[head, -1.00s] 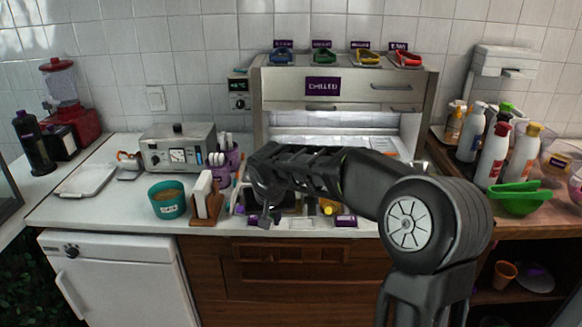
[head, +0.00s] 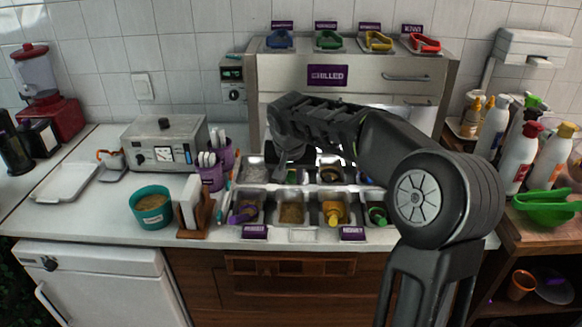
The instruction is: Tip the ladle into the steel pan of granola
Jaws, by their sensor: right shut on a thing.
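My right gripper (head: 283,158) is above the back row of pans in the serving counter, pointing down. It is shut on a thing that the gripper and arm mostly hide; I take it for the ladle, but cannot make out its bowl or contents. A steel pan of brown, crumbly granola (head: 291,213) sits in the front row, below and slightly right of the gripper. The gripper is apart from this pan. My left gripper is not in view.
Neighbouring front pans hold a purple scoop (head: 241,213), a yellow scoop (head: 334,214) and a green scoop (head: 377,213). A teal tub (head: 152,207), a napkin holder (head: 195,211) and purple cups (head: 211,177) stand left. Bottles (head: 520,160) stand right.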

